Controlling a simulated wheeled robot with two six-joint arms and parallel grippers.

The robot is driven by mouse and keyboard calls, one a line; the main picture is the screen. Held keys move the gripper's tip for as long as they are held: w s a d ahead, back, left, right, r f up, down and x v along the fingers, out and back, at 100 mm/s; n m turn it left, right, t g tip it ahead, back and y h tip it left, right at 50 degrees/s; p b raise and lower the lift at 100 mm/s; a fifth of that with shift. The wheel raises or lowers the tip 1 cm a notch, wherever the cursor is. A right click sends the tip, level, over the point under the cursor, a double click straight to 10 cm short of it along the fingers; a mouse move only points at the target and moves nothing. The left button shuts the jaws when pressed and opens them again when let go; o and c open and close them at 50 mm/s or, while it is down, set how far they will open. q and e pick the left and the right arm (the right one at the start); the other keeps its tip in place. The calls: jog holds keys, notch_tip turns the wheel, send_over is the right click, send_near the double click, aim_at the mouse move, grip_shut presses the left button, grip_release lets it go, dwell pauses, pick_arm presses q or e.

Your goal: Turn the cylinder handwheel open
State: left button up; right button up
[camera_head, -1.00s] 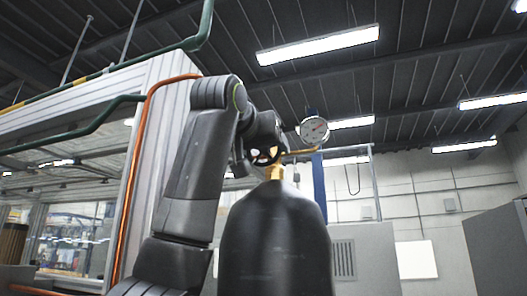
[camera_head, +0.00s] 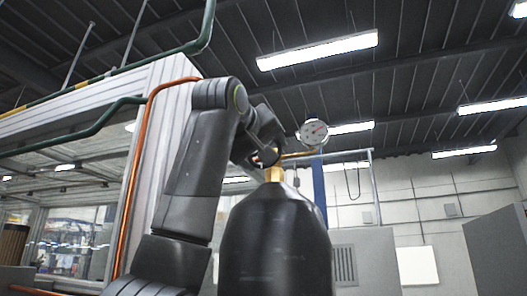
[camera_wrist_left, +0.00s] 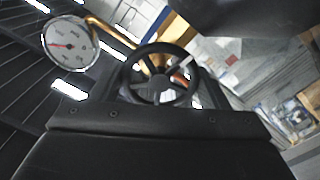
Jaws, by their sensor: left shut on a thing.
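The black gas cylinder (camera_head: 275,240) stands upright in the head view, with a brass valve (camera_head: 275,174) on its neck. The dark spoked handwheel (camera_wrist_left: 160,74) shows clearly in the left wrist view. In the head view the wheel is mostly hidden behind my left wrist. My left gripper (camera_wrist_left: 160,88) has one finger on each side of the handwheel and is shut on its rim. In the head view the left gripper (camera_head: 264,158) sits beside the valve, just above the cylinder. My right gripper is in neither view.
A round pressure gauge (camera_head: 314,132) sits right of the valve on a brass pipe, close to my wrist; the gauge also shows in the left wrist view (camera_wrist_left: 69,44). A white frame with an orange pipe (camera_head: 138,165) stands at left. A grey cabinet (camera_head: 365,262) is behind the cylinder.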

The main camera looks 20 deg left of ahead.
pick_arm(q)
jog(key=shift+w+f, duration=0.1)
jog(key=shift+f, duration=0.1)
jog(key=o, duration=1)
jog(key=shift+r, duration=0.1)
jog(key=shift+s, duration=0.4)
jog(key=s+b, duration=0.2)
jog(key=s, duration=0.3)
jog(key=s+b, duration=0.3)
jog(key=s, duration=0.3)
jog(key=s+b, duration=0.2)
jog(key=s, duration=0.3)
jog(key=shift+s+a, duration=0.25)
jog(key=shift+s, duration=0.1)
